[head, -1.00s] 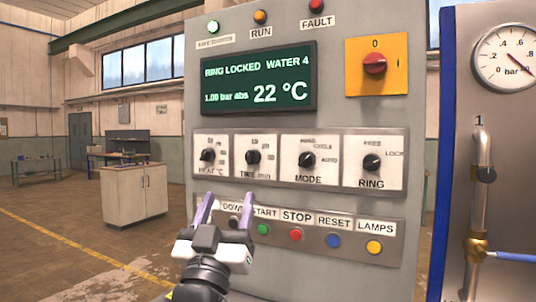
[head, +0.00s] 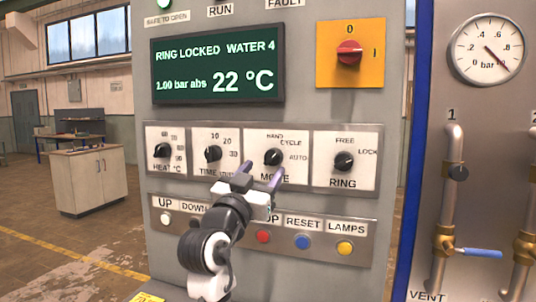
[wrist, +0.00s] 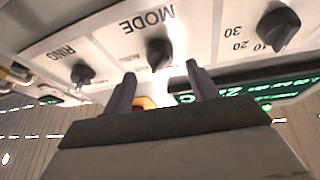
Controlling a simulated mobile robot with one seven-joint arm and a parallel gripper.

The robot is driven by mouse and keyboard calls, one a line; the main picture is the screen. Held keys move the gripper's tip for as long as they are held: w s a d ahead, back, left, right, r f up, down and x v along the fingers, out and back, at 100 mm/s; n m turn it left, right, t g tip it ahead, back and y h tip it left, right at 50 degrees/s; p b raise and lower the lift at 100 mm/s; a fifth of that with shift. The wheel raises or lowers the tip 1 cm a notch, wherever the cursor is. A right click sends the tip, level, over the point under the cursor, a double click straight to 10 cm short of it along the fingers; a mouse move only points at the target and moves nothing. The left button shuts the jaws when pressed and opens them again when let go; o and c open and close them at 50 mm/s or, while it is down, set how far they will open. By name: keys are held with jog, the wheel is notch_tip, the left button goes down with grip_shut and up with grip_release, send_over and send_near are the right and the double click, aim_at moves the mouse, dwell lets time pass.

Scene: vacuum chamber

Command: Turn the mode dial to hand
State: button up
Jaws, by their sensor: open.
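The mode dial (head: 273,157) is a black knob on a white plate marked HAND, CYCLE and AUTO, with MODE below it. Its exact setting is hard to read. My gripper (head: 262,169) is open and empty, with its purple fingers just below and in front of the dial, partly covering the MODE label. In the upside-down wrist view, the dial (wrist: 160,53) shows between and beyond the two fingertips. The fingers look apart from the knob, one on each side.
The heat dial (head: 162,150), time dial (head: 213,153) and ring dial (head: 344,161) flank the mode dial. A row of push buttons, including red (head: 263,236) and blue (head: 302,241), lies below. The display (head: 218,72) reads RING LOCKED. Pipes (head: 453,190) stand at the right.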

aim_at(271, 161)
jog(key=shift+p+x, duration=0.55)
jog(key=shift+x, duration=1.6)
jog(key=shift+c, duration=0.2)
jog(key=c, duration=0.9)
jog(key=shift+c, duration=0.2)
jog(key=shift+n+y, duration=0.3)
jog(key=shift+n, duration=0.3)
jog(key=n+y, duration=0.1)
jog(key=n, duration=0.1)
jog(key=n+t+y+p, duration=0.1)
jog(key=n, duration=0.2)
jog(key=shift+d+y, duration=0.15)
jog(key=shift+y, duration=0.15)
jog(key=shift+s+d+n+t+y+p, duration=0.15)
jog(key=shift+n+y+p, duration=0.55)
jog(key=shift+n, duration=1.05)
jog(key=shift+w+a+n+t+y+p, duration=0.2)
jog(key=shift+n+y, duration=0.8)
jog(key=shift+n, duration=0.75)
jog(key=shift+n+y, duration=0.3)
